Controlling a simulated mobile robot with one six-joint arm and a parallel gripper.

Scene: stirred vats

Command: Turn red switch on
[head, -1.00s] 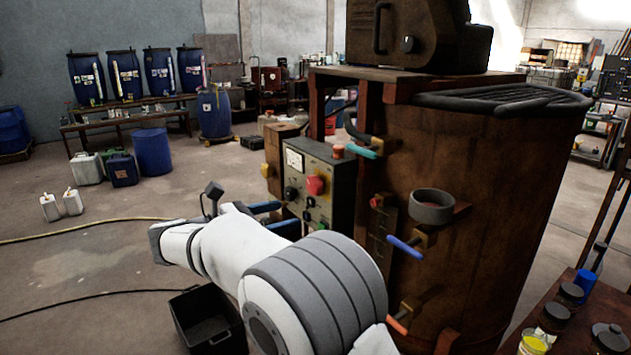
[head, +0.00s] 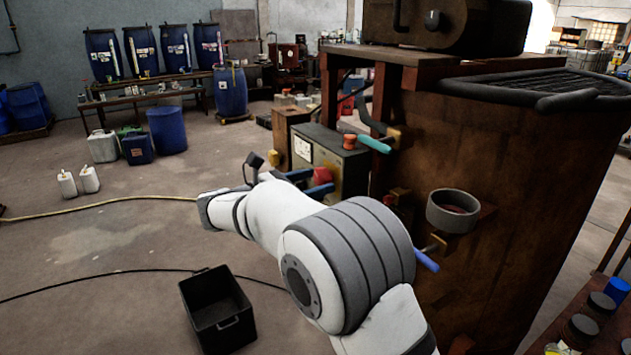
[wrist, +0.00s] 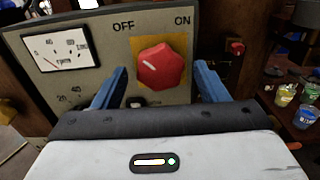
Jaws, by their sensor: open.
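The red switch (wrist: 162,68) is a round knob on a yellow plate on the grey control panel (wrist: 112,52). OFF is printed above it to the left and ON above it to the right. Its white mark lies on the left part of its face, toward the OFF side. My gripper (wrist: 160,74) is open, with one blue finger to the left of the knob and one to the right. Whether the fingers touch it I cannot tell. In the head view the knob (head: 322,175) shows just behind the fingers, and my arm hides the lower panel.
A dial gauge (wrist: 60,48) is left of the knob. A smaller red button (wrist: 236,47) sits farther back right. The brown vat (head: 480,210) stands right of my arm, with a blue-handled valve (head: 427,261). A black crate (head: 217,310) is on the floor.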

